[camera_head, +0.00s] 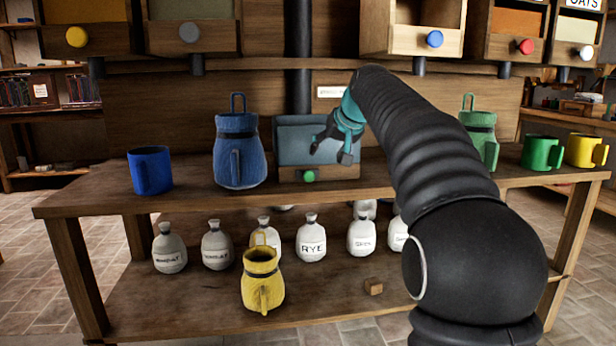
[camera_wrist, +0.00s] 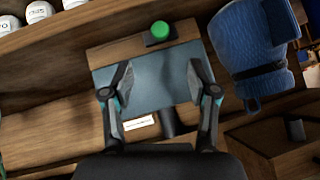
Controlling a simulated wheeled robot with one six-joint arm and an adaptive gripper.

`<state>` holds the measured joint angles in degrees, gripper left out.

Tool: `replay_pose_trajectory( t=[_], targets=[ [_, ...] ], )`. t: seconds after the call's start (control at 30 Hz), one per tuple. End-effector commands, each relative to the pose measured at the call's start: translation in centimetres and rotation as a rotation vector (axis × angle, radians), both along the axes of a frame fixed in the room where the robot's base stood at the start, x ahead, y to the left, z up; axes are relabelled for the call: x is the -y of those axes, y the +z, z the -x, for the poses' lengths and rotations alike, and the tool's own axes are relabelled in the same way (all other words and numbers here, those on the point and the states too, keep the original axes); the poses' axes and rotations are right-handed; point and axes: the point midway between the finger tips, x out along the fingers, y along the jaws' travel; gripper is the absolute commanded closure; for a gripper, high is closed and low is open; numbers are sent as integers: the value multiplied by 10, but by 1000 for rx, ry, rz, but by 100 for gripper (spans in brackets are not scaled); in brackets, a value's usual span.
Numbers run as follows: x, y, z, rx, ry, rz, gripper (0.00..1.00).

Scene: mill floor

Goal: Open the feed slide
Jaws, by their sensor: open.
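A wooden box with a blue-grey sloping panel (camera_head: 295,143) stands on the bench top. A green knob (camera_head: 309,176) sits low on its front. I cannot tell for sure which part is the feed slide. My gripper (camera_head: 330,153) hangs in front of the panel, above and to the right of the knob. In the wrist view, my gripper (camera_wrist: 160,68) has its fingers spread wide with nothing between them but the view of the panel (camera_wrist: 150,88). The green knob (camera_wrist: 160,29) lies beyond the fingertips there, apart from them.
A blue jug (camera_head: 236,155) stands close left of the box; a blue mug (camera_head: 150,170) is farther left. Green and yellow mugs stand at right. Bins with coloured knobs hang above. The lower shelf holds several sacks, a yellow jug (camera_head: 262,285) and a small wooden block (camera_head: 374,287).

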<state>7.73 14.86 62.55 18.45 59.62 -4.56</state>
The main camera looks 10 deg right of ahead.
Motion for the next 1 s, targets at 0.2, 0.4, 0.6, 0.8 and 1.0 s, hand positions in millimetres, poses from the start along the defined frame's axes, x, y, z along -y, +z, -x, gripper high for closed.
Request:
replay_pose_trajectory(
  t=[0.2, 0.4, 0.6, 0.8, 1.0],
  targets=[
    [-1, -7, -15, 6, 1, -4, 41],
    [-8, -30, -38, 4, 3, -4, 41],
    [-14, -55, -64, 5, 2, -4, 41],
    [-21, -77, -87, 5, 2, -4, 41],
    [-23, -90, -101, 6, 0, -4, 41]
  ],
)
